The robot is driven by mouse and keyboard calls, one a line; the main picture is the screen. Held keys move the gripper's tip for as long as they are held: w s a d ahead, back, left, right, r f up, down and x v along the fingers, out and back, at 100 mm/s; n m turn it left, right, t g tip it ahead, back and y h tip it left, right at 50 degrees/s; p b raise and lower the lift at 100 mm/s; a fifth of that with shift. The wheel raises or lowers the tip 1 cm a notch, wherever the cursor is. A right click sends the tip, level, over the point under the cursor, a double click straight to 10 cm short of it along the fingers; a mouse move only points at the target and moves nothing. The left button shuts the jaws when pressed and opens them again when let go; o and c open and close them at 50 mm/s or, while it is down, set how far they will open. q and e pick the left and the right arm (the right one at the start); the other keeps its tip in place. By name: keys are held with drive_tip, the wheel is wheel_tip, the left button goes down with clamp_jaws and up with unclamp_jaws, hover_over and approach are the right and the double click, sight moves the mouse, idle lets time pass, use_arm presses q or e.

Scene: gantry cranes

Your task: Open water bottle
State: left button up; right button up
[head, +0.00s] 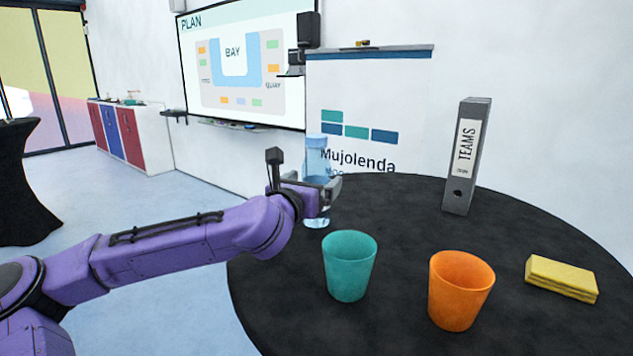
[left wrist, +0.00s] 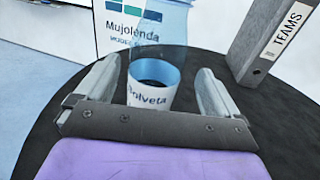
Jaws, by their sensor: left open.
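A clear blue water bottle (head: 316,168) stands upright near the left edge of the round black table (head: 400,205). Its top reaches above my left gripper (head: 319,188) and its base shows below it. In the left wrist view, the bottle (left wrist: 150,97) has a white label with dark lettering and lies between the two fingers of my left gripper (left wrist: 157,88). The fingers are apart, with a gap visible on each side of the bottle. Whether the cap is on is hard to tell. My right gripper is not in view.
A teal cup (head: 349,266) and an orange cup (head: 460,290) stand in front of the bottle. A grey binder (head: 467,155) stands at the back. The table's middle is clear.

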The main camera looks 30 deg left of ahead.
use_arm(q)
drive_tip(key=w+p, duration=0.1)
drive_tip(key=w, duration=0.1)
drive_tip(key=w+a+p, duration=0.1)
drive_tip(key=w, duration=0.2)
drive_tip(key=shift+a, duration=0.2)
drive_tip(key=c, duration=1.2)
drive_tip(key=shift+r, duration=0.1)
